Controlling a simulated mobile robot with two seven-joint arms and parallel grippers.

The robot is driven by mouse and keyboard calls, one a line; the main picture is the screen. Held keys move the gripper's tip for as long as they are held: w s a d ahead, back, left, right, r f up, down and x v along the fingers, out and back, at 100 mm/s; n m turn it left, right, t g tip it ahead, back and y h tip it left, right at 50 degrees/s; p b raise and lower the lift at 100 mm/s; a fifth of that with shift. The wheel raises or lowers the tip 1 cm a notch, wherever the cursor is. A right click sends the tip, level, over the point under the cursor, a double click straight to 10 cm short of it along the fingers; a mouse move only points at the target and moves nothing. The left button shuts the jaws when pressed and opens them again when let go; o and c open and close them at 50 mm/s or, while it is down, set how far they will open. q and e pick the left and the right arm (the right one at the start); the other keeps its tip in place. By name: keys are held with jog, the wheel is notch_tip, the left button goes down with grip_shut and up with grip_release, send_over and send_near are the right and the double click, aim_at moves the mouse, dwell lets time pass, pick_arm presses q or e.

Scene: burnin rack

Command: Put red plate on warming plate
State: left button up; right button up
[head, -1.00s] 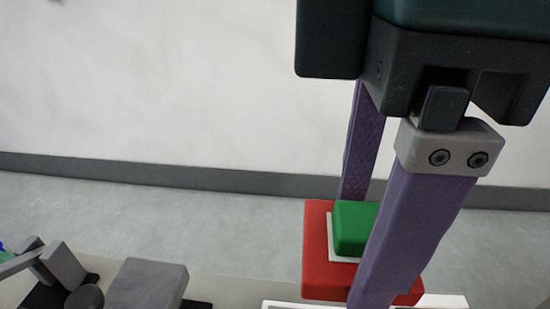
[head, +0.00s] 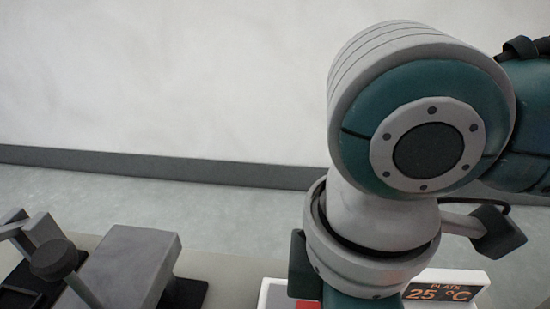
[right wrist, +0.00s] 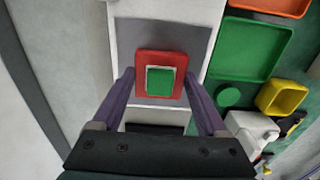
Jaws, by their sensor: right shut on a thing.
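The red plate (right wrist: 145,59) carries a green block (right wrist: 160,81) with a pale border around it. In the right wrist view my right gripper (right wrist: 158,76) has its two purple fingers closed on the red plate's left and right sides. The plate is over the grey surface of the warming plate (right wrist: 130,34), which has a white surround. Whether the red plate touches that surface or hangs above it, I cannot tell. In the head view my right arm hides nearly all of the red plate. My left gripper is not in view.
A display (head: 445,290) reads "PLATE 25 °C" at the lower right. A grey block-like fixture (head: 130,265) stands at the lower left. In the right wrist view, a green tray (right wrist: 248,55), an orange tray (right wrist: 270,5) and a yellow bin (right wrist: 283,93) lie to the right.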

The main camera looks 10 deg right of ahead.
jog(key=shift+f, duration=0.15)
jog(key=o, duration=1.2)
jog(key=shift+f, duration=0.1)
jog(key=shift+o, duration=0.2)
notch_tip(320, 180, up, 12)
jog(key=p, duration=0.3)
jog(key=s+a+f+m+t+y, duration=0.1)
jog(key=s+a+f+m+y, duration=0.1)
jog(key=a+m+y, duration=0.3)
jog(key=d+f+m+t, duration=0.1)
jog(key=d, duration=0.1)
jog(key=s+d+f+m+t+h, duration=0.1)
jog(key=d+f+m, duration=0.2)
jog(key=d, duration=0.1)
jog(key=shift+s+d+f+m+t+h, duration=0.15)
jog(key=shift+s+d+m+t+h, duration=0.15)
jog(key=shift+m+t, duration=0.1)
jog(key=s+d+m+h, duration=0.1)
jog(key=d, duration=0.2)
jog(key=s+d+f+m+h, duration=0.1)
jog(key=s+d, duration=0.1)
jog(key=d, duration=0.1)
jog(key=s+d+f+m+h, duration=0.1)
jog(key=d, duration=0.2)
jog(key=shift+s+f, duration=0.2)
jog(key=shift+f, duration=0.05)
